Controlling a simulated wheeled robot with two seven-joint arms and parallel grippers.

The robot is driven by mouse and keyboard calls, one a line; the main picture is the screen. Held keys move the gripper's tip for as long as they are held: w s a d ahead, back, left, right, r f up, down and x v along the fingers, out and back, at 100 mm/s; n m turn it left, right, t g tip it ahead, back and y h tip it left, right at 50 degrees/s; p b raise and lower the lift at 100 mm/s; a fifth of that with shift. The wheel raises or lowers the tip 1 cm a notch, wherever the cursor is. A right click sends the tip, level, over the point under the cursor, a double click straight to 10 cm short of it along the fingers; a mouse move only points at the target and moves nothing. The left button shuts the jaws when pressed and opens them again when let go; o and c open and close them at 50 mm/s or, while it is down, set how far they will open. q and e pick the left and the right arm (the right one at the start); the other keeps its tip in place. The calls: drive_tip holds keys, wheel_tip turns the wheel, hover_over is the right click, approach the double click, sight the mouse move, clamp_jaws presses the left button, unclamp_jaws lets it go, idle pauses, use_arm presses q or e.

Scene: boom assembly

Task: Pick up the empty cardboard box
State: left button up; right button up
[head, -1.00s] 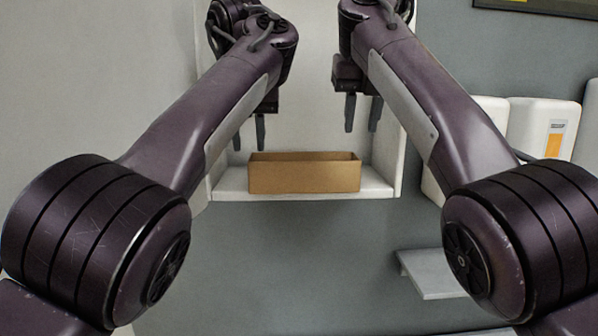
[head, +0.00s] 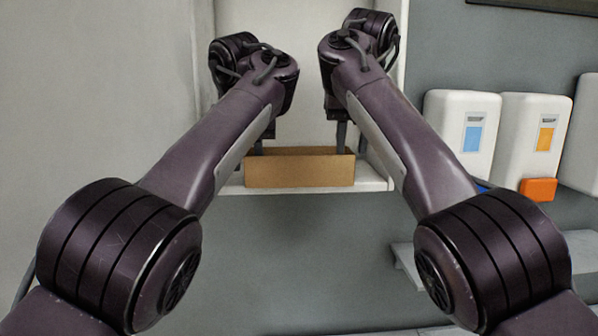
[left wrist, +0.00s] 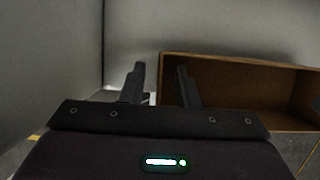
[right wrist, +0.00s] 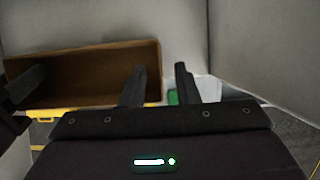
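The open-topped brown cardboard box (head: 300,171) sits on the white shelf (head: 375,183). It looks empty in the left wrist view (left wrist: 235,85) and in the right wrist view (right wrist: 85,75). My left gripper (left wrist: 158,78) is open at the box's left end, one finger over the inside and one outside that end wall. My right gripper (right wrist: 161,76) is open at the right end, its fingers likewise on either side of the end wall. In the head view my arms hide most of both grippers. I cannot tell whether any finger touches the cardboard.
White dispensers (head: 462,130) hang on the grey wall to the right, above a lower white ledge (head: 408,262). Below the shelf the wall is bare.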

use_arm(q)
drive_tip(key=shift+w+f, duration=0.15)
drive_tip(key=shift+f, duration=0.25)
use_arm(e)
drive_tip(key=shift+w+f, duration=0.15)
drive_tip(key=shift+f, duration=0.3)
use_arm(q)
clamp_jaws()
use_arm(e)
clamp_jaws()
